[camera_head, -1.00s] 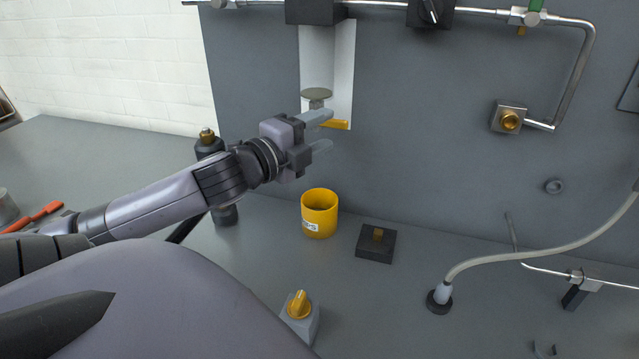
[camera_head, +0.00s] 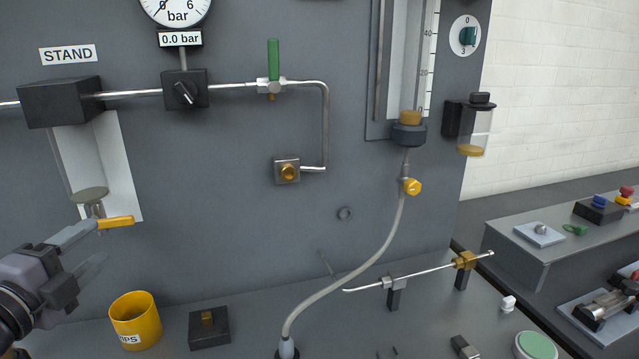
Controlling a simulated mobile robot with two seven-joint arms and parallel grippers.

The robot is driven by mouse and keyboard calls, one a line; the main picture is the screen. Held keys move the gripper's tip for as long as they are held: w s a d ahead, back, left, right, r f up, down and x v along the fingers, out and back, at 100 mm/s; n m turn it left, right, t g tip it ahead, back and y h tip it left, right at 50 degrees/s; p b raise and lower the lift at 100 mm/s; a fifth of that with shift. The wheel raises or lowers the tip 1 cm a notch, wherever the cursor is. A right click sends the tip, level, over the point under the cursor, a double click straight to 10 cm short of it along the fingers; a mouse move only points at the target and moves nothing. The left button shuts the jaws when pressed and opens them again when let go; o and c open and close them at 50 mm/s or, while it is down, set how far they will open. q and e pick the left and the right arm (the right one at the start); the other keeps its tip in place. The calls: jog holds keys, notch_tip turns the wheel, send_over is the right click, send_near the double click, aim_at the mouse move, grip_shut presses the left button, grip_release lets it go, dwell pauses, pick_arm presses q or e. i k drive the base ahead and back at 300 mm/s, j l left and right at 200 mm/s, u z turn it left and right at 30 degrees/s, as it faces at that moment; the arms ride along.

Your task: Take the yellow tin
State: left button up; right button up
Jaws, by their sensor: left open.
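The yellow tin (camera_head: 136,320) stands upright on the bench at the lower left of the head view. It is an open-topped cup with a white label, partly legible. My left gripper (camera_head: 101,241) comes in from the left edge. It is open and empty, with its fingers apart, above and to the left of the tin and not touching it. Its upper fingertip appears close to a yellow lever (camera_head: 116,222) under the recess in the panel; I cannot tell whether they touch. My right gripper is not in view.
A black block (camera_head: 209,327) with a brass top sits just right of the tin. A grey hose (camera_head: 350,273) runs down to the bench. A rail (camera_head: 420,273) on posts stands further right. The grey panel (camera_head: 230,240) rises behind.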

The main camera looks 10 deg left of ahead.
aim_at(137, 321)
jog(key=k+l, duration=0.1)
jog(key=k, duration=0.9)
